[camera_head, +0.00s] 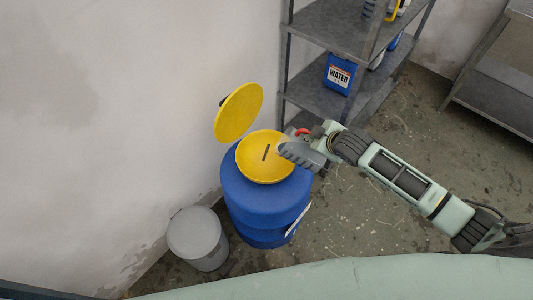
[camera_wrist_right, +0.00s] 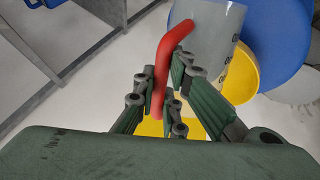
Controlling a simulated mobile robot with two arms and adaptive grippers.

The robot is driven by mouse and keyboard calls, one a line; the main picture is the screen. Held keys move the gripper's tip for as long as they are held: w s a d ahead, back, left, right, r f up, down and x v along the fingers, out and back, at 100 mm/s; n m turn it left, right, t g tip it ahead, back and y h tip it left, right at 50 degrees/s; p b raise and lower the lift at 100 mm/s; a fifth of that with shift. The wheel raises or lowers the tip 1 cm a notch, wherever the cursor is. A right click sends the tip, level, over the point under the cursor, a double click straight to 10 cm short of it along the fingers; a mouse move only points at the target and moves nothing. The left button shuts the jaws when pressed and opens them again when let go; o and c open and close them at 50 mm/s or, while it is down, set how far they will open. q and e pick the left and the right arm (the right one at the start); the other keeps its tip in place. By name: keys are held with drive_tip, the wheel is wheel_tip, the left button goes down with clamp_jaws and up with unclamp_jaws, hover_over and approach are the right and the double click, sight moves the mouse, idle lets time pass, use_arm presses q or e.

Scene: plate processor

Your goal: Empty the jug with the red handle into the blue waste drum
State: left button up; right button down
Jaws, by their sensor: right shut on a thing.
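The blue waste drum (camera_head: 260,208) stands by the wall in the head view, with a yellow funnel (camera_head: 258,172) on top. The drum (camera_wrist_right: 287,20) and funnel (camera_wrist_right: 242,78) also show in the wrist view. The grey jug (camera_head: 297,153) is tipped over the right side of the funnel. Its body (camera_wrist_right: 212,35), with dark markings, shows in the wrist view. My right gripper (camera_wrist_right: 162,82) is shut on its red handle (camera_wrist_right: 163,58); in the head view this gripper (camera_head: 318,137) is at the funnel's right edge. The jug's contents cannot be seen. My left gripper is out of view.
A round yellow lid (camera_head: 239,112) stands raised behind the funnel. A grey bin (camera_head: 197,238) is left of the drum. The floor (camera_head: 410,125) to the right is clear.

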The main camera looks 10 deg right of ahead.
sight(299, 132)
drive_tip(key=shift+w+a+r+n+g+h, duration=0.2)
drive_tip(key=shift+w+a+h, duration=0.1)
drive_tip(key=shift+a, duration=0.2)
drive_tip(key=shift+w+a+r+n+g+h, duration=0.1)
drive_tip(key=shift+w+a+g+h, duration=0.15)
drive_tip(key=shift+a, duration=0.2)
idle(0.7)
